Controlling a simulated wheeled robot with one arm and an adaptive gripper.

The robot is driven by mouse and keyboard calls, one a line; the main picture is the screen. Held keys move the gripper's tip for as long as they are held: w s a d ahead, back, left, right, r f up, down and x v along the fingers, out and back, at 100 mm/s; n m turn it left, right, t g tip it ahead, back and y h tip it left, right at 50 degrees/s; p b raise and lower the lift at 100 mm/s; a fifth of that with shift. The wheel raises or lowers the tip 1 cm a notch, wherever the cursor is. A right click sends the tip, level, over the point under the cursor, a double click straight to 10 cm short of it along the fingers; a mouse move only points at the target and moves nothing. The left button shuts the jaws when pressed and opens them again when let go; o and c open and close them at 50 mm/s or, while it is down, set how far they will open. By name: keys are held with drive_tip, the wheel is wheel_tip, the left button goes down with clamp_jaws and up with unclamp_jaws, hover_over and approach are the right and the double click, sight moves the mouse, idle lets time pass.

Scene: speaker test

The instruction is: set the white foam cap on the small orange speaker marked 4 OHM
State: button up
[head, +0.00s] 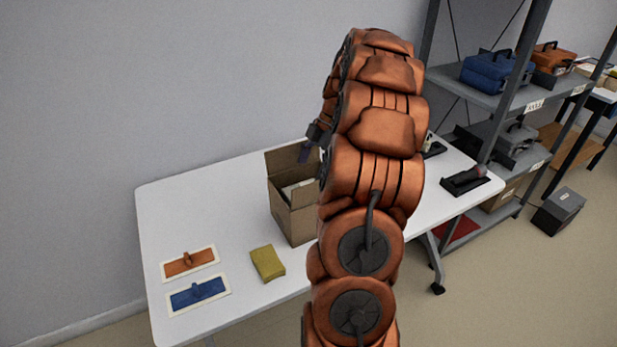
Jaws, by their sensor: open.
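I cannot make out a small orange speaker marked 4 OHM. No white foam cap can be identified either. Something whitish (297,187) shows inside the open cardboard box (292,217), but I cannot tell what it is. My own orange arm hides the middle of the table and part of the box. A small dark part of my gripper (311,142) shows at the left side of the arm, above the box. It is open; most of it is hidden, and nothing is seen between its fingers.
A black holder (468,181) stands at the right end. A grey shelf (490,95) with cases stands behind.

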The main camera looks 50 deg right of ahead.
drive_tip(key=b+v, duration=0.1)
drive_tip(key=v, duration=0.7)
drive_tip(key=shift+r+b, duration=0.3)
drive_tip(key=shift+r, duration=0.05)
drive_tip(key=shift+d, duration=0.1)
drive_tip(key=s+a+r+m+g+h, duration=0.15)
drive_tip(key=a+m, duration=0.35)
drive_tip(key=a, duration=1.9)
drive_tip(key=s+a+f+m+h, duration=0.1)
drive_tip(key=s+a+f+m, duration=0.2)
drive_tip(key=s, duration=0.4)
drive_tip(key=s+a+f+m+g+h, duration=0.1)
drive_tip(key=s+a+f+m, duration=0.2)
drive_tip(key=s+a, duration=0.2)
drive_tip(key=s+a+f+m+h, duration=0.1)
drive_tip(key=s+a+f+m, duration=0.2)
drive_tip(key=s, duration=0.6)
drive_tip(key=shift+a+g, duration=0.35)
drive_tip(key=shift+a, duration=0.6)
